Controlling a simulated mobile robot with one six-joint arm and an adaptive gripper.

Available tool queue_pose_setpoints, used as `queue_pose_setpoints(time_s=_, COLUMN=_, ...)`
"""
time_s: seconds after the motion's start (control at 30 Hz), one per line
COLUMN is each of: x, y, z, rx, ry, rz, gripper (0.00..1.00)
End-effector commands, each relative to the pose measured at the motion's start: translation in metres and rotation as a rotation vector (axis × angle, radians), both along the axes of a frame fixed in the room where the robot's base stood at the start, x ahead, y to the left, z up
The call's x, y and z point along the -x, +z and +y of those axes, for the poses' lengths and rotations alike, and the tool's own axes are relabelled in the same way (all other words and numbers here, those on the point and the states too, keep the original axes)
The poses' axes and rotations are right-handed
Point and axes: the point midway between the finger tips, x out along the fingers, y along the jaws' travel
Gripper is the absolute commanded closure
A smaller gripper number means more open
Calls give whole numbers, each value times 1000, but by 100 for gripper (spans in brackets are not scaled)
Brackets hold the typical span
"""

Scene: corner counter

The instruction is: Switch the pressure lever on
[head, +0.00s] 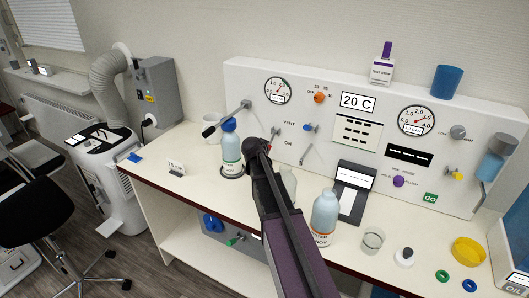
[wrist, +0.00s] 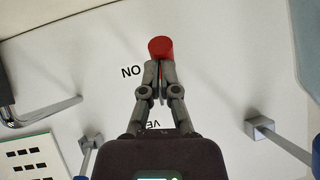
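In the wrist view, which is upside down, a red handle end (wrist: 161,46) shows at my fingertips on the white panel. I take it for the pressure lever. An "ON" label (wrist: 131,72) is beside it, and a partly hidden label starting "VE" (wrist: 157,125) is behind my fingers. My gripper (wrist: 160,68) has its two fingers close together, in front of or touching the red handle. A thin red strip shows between them. In the head view my gripper (head: 262,145) is at the panel left of the "ON" label (head: 288,143), and my arm hides the handle.
A blue-knobbed valve (head: 309,128) and a metal lever (head: 308,152) are close on the right. Another bottle (head: 324,218) and a glass jar (head: 372,240) stand on the counter.

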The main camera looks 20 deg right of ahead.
Motion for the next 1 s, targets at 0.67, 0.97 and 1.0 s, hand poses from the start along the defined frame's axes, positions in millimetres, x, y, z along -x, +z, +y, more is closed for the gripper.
queue_pose_setpoints(time_s=0.67, x=34, y=38, z=28, rx=2, ry=3, rz=-2, gripper=100)
queue_pose_setpoints(time_s=0.97, x=69, y=45, z=62, rx=2, ry=4, rz=-1, gripper=100)
queue_pose_setpoints(time_s=1.0, x=73, y=46, z=65, rx=2, ry=4, rz=-1, gripper=100)
